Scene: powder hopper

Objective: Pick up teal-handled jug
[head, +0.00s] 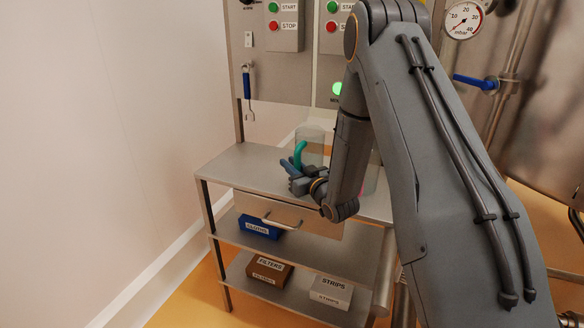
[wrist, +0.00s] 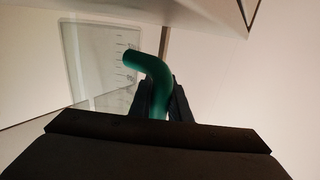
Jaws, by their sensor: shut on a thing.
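The clear jug (head: 315,139) with a teal handle (head: 300,152) is at the back of the steel cart's top shelf, near the control panel. My gripper (head: 294,168) is at the handle, on the jug's near left side. In the wrist view, the green-looking handle (wrist: 149,70) rises between the two dark fingers (wrist: 160,100), which are shut on it. The jug's clear wall with scale marks (wrist: 100,65) shows at the left of that view. I cannot tell whether the jug's base touches the shelf.
The cart's top shelf (head: 243,165) is bare at the left. Lower shelves hold a blue cloths box (head: 260,227), a brown filters box (head: 269,268) and a strips box (head: 331,291). The panel with START and STOP buttons (head: 287,27) stands behind. A blue-handled valve (head: 475,82) is at right.

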